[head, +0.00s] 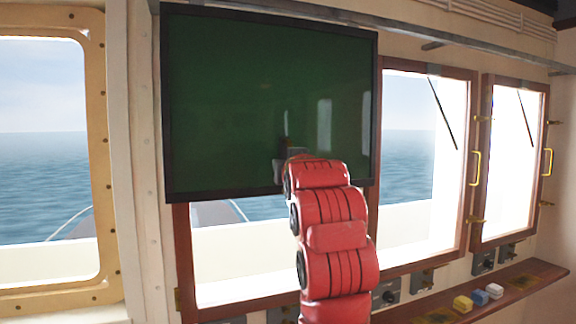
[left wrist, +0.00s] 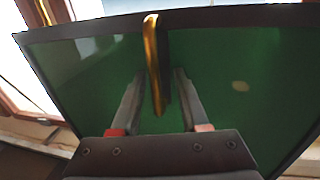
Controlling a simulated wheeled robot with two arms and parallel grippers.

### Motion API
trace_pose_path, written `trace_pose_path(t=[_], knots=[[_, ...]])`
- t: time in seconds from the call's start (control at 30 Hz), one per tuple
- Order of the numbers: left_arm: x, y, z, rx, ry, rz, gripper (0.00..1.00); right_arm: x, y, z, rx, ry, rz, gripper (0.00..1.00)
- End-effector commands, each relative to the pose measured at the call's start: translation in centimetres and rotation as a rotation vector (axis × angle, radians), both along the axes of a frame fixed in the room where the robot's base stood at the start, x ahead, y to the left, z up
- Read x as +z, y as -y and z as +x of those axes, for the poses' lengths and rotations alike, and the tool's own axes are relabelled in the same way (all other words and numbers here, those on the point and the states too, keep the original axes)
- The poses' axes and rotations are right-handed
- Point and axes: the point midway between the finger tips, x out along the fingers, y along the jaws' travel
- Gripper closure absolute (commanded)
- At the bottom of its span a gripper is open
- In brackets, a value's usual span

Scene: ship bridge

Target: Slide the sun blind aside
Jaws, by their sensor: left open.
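The sun blind (head: 235,90) is a dark green glossy panel in a black frame. It hangs from an overhead rail (head: 300,14) in front of the left part of the wooden-framed windows, and its green face also fills much of the left wrist view (left wrist: 235,110). A brass handle (left wrist: 154,65) stands out from the blind. My left gripper (left wrist: 160,72) is open, with one finger on each side of the handle and a gap visible beside it. In the head view my red arm hides the handle and most of this gripper. My right gripper is not in view.
To the right are a window (head: 410,160) and a hinged window with yellow handles (head: 512,150). A wooden ledge (head: 500,298) below holds small yellow, blue and white blocks. The rail runs on past the blind to the right, with clear space under it.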

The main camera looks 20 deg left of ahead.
Motion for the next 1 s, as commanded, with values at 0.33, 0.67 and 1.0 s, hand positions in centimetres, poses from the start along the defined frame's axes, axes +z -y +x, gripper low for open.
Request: trace_pose_path(t=[0.33, 0.67, 1.0], knots=[[-0.1, 2.8, -3.7, -0.007, 0.008, -0.001, 0.55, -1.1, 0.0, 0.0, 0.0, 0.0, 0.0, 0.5], [-0.2, 7.6, -10.9, -0.007, 0.003, -0.003, 0.55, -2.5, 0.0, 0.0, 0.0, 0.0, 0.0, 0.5], [-0.1, 9.6, -14.3, -0.001, 0.001, -0.001, 0.55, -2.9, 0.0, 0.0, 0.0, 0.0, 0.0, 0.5]])
